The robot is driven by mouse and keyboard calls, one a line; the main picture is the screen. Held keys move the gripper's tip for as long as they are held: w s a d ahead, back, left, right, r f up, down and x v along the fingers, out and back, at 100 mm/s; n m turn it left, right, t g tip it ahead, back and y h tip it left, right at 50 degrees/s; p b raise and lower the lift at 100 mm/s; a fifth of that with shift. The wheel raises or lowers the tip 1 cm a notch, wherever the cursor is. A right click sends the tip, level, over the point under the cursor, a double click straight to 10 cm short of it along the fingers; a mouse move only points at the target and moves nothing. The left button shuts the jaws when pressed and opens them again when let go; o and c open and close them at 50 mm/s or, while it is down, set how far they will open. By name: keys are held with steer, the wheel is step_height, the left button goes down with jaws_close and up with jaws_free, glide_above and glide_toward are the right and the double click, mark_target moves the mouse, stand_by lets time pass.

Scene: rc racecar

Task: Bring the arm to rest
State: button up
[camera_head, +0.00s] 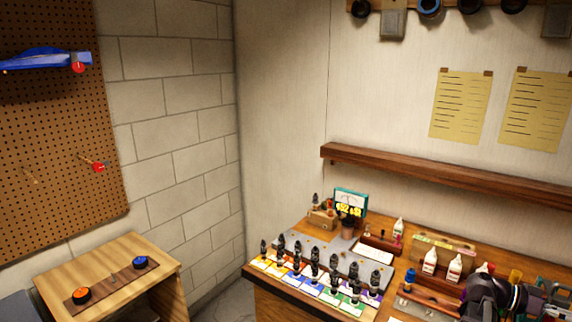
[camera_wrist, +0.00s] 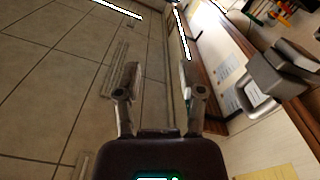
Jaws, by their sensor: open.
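My gripper (camera_wrist: 158,85) shows in the wrist view with its two fingers apart and nothing between them. Beyond the fingers are a tiled surface, bright light strips and a wall with papers, seen at a tilt. In the head view, part of my dark arm (camera_head: 492,298) shows at the lower right, over the right part of the workbench (camera_head: 262,292). The fingertips are not clear in the head view.
The workbench carries several small dark figures on coloured cards, white bottles (camera_head: 429,262) and a meter (camera_head: 350,202). A wooden shelf (camera_head: 450,176) runs along the wall above. A small wooden table (camera_head: 110,258) with two round pieces stands left, below a pegboard (camera_head: 60,140).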

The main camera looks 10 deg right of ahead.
steer(key=w+a+f+n+t+y, duration=0.2)
steer(key=w+a+f+n+t, duration=0.15)
steer(key=w+a+f, duration=0.35)
steer(key=w+a+f+n+t+y, duration=0.1)
steer(key=w+a+f+n+t, duration=0.2)
steer(key=a, duration=0.6)
steer(key=w+a+f+n+t+y, duration=0.25)
steer(key=w+a+f+n, duration=0.2)
steer(key=w+a, duration=0.3)
steer(key=w+a+f+n+t+y, duration=0.1)
steer(key=a+n, duration=0.4)
steer(key=a, duration=1)
steer(key=w+a+f+n+t+y, duration=0.1)
steer(key=a+n+y, duration=0.4)
steer(key=a, duration=1)
step_height(320, 180, down, 2)
steer(key=shift+w+a+f+t+y, duration=0.15)
steer(key=shift+w+t+y, duration=0.1)
steer(key=shift+t+y, duration=0.45)
